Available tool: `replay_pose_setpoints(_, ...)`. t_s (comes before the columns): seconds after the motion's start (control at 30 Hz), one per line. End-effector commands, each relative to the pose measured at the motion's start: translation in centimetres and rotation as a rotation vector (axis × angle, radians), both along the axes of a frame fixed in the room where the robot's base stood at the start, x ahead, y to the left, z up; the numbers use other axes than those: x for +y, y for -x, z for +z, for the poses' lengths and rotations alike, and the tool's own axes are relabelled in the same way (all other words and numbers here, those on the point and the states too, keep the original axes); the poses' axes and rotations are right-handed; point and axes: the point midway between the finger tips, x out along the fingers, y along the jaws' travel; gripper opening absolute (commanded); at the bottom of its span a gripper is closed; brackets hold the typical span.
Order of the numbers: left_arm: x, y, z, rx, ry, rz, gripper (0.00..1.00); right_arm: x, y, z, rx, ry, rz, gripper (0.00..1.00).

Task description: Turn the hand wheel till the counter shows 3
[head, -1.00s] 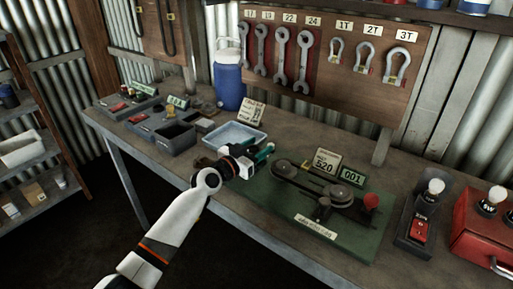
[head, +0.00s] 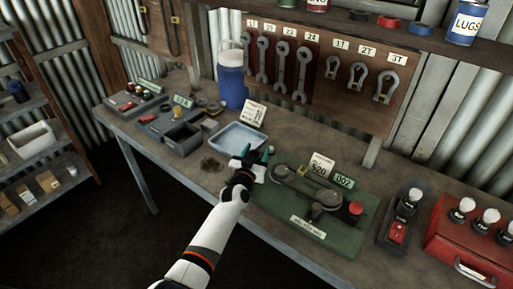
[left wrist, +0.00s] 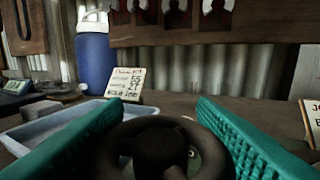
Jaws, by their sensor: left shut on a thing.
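A green board (head: 333,238) on the bench carries a dark belt mechanism with round pulleys (head: 327,198) and a red knob (head: 355,208). The small green counter (head: 344,182) behind it reads 002. My left gripper (head: 257,156), with teal fingers, is at the board's left end, pointing away from me. In the left wrist view a dark round hand wheel (left wrist: 165,130) sits between the two fingers, and the gripper is shut on it. The gripper mostly hides the wheel in the head view. My right gripper is not in view.
A pale blue tray (head: 238,148) lies just behind and left of the gripper, beside a propped card (head: 252,114). A card marked 520 (head: 321,166) stands behind the mechanism. A switch box (head: 396,234) and red box (head: 470,240) are at right; dark bins (head: 182,138) at left.

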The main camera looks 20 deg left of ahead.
Motion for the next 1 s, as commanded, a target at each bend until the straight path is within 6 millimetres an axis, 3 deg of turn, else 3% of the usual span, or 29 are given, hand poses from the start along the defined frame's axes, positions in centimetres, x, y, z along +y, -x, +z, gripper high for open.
replay_pose_setpoints(0.17, 0.1, -0.1, 0.1, -0.005, -0.001, 0.001, 0.29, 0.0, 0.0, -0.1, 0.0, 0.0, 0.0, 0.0)
replay_pose_setpoints(0.2, 0.1, -0.1, 0.1, -0.005, -0.001, 0.001, 0.57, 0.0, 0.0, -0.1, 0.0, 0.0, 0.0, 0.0)
replay_pose_setpoints(0.3, 0.1, -0.1, 0.1, -0.004, -0.001, 0.0, 0.73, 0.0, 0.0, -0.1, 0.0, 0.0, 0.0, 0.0)
replay_pose_setpoints(0.67, 0.0, 0.4, 0.0, -0.001, 0.0, -0.002, 0.74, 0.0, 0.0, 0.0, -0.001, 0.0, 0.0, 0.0)
replay_pose_setpoints(0.77, 0.0, 1.5, -0.1, 0.0, 0.001, -0.002, 0.74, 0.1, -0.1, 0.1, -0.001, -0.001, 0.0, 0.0)
replay_pose_setpoints(1.0, 0.1, 6.4, -0.1, 0.0, 0.001, 0.0, 0.74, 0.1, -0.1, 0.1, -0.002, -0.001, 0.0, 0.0)
